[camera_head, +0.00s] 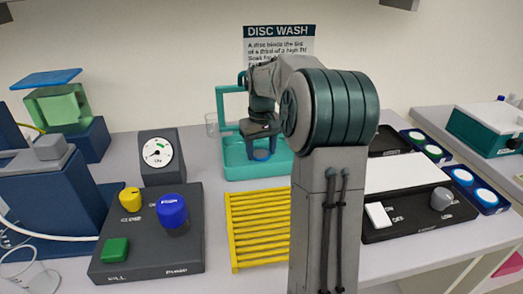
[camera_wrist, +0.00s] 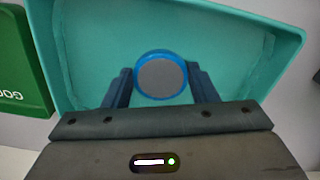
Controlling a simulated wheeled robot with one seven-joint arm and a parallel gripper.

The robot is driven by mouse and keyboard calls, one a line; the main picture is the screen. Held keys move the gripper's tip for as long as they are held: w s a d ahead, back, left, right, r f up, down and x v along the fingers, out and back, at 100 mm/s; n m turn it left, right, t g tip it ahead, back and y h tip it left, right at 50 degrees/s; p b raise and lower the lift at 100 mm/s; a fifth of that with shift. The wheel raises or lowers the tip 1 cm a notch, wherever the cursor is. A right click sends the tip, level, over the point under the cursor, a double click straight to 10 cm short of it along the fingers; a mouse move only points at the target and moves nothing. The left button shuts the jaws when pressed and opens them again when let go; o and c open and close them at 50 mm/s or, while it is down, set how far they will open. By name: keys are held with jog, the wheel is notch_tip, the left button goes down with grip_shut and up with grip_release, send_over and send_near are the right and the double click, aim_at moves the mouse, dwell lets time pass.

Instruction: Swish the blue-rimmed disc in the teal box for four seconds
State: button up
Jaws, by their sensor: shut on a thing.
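The blue-rimmed disc (camera_wrist: 161,76) has a grey face and is held between the two dark blue fingers of my gripper (camera_wrist: 160,85). The teal box (camera_wrist: 235,50) lies around and beneath the disc in the wrist view; I cannot tell whether the disc touches its floor. In the head view the teal box (camera_head: 236,172) stands at the back middle of the table. My gripper (camera_head: 262,135) points down over it, with the blue rim of the disc (camera_head: 262,154) just below the fingers. My arm hides the box's right part.
A yellow rack (camera_head: 258,228) lies in front of the box. A dark control panel (camera_head: 150,240) with coloured knobs and a dial gauge (camera_head: 158,155) stand to the left.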

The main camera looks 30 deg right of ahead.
aim_at(262, 155)
notch_tip(262, 155, up, 8)
jog(key=p, duration=0.7)
jog(key=shift+r+p, duration=0.25)
jog(key=shift+p, duration=0.05)
